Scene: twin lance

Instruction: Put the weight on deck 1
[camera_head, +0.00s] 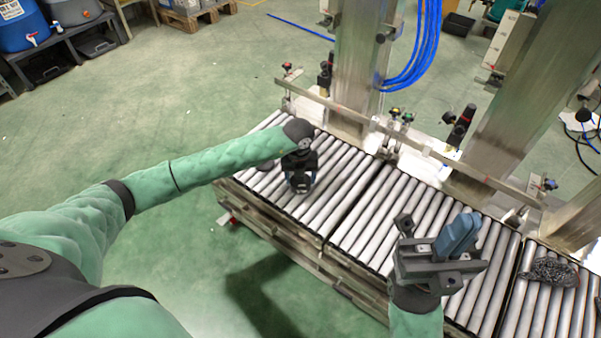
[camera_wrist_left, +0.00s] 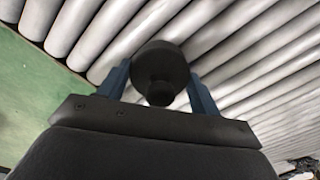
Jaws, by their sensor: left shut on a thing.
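My left gripper (camera_head: 300,184) is over the left roller section (camera_head: 345,190). In the left wrist view its two blue fingers (camera_wrist_left: 160,88) are shut on the weight (camera_wrist_left: 160,62), a dark round piece with a smaller round knob. The weight is over pale rollers; I cannot tell whether it touches them. My right gripper (camera_head: 458,236) is raised over the middle roller section (camera_head: 370,245). I see no thing in it, and its finger gap is unclear. No label shows which section is deck 1.
A dark chain-like heap (camera_head: 553,271) lies on the right roller section (camera_head: 535,310). A metal rail (camera_head: 350,117) and steel columns (camera_head: 360,70) stand along the far side. Blue hoses (camera_head: 418,50) hang there. Green floor (camera_head: 200,100) is open at the left.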

